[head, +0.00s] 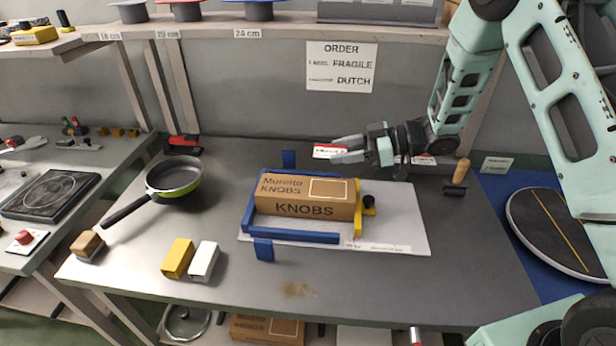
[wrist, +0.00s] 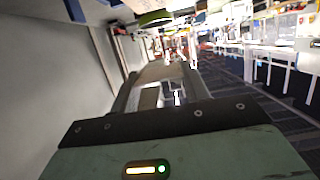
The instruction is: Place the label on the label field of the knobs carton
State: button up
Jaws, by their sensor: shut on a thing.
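The knobs carton (head: 304,196) is a brown box lying in a blue-edged frame on a white board, in the middle of the table. Its top has printed text at left and a white-outlined label field (head: 328,188) at right, which is bare. My gripper (head: 342,152) points left, behind and above the carton, shut on a small red and white label (head: 327,151). The label sticks out at the fingertips, and its wording is too small to read. The wrist view shows the fingers (wrist: 158,92) with a pale flat thing at their tips.
A green pan (head: 174,178), a yellow block (head: 178,258) and a white block (head: 204,262) lie left. The front right table is clear.

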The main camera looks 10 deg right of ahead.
aim_at(340, 190)
notch_tip(340, 190, down, 10)
jog(key=shift+r+p, duration=0.25)
jog(key=shift+p, duration=0.5)
jog(key=shift+f, duration=0.2)
